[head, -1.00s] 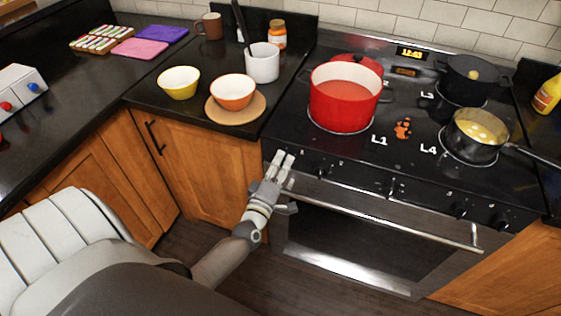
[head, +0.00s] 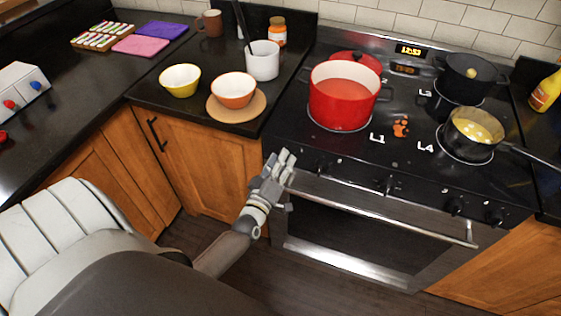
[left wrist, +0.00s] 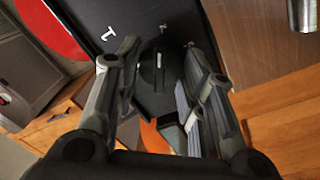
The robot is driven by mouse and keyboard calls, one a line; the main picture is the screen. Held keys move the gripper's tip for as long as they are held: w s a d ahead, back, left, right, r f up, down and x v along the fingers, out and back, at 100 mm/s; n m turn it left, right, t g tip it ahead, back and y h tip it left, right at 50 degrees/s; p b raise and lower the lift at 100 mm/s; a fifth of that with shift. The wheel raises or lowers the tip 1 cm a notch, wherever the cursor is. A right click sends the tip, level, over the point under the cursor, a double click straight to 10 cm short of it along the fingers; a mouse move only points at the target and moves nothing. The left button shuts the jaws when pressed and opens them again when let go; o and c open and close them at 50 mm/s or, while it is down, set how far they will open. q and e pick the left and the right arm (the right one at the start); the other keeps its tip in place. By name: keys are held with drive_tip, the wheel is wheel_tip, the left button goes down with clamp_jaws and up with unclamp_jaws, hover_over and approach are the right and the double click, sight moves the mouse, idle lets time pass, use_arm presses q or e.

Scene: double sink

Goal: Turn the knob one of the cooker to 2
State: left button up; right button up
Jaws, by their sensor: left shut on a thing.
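The cooker (head: 350,235) stands at the right in the head view, with a row of black knobs along its front edge. My left gripper (head: 281,162) is at the left end of this row, shut on knob one. Its hand hides that knob in the head view. In the left wrist view knob one (left wrist: 158,68) is a round black dial with a pale upright mark, between the two fingers of my left gripper (left wrist: 160,60). Its number setting cannot be read. My right gripper is not in view.
A red pot (head: 341,100), a dark pot (head: 468,75) and a saucepan (head: 473,128) stand on the hob. The oven handle (head: 390,215) runs just below the knobs. Bowls, a white cup (head: 262,62) and a jar (head: 277,32) stand on the left counter.

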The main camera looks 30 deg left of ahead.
use_arm(q)
drive_tip(key=o, duration=1)
drive_tip(key=v, duration=1.2)
drive_tip(key=shift+f, duration=0.1)
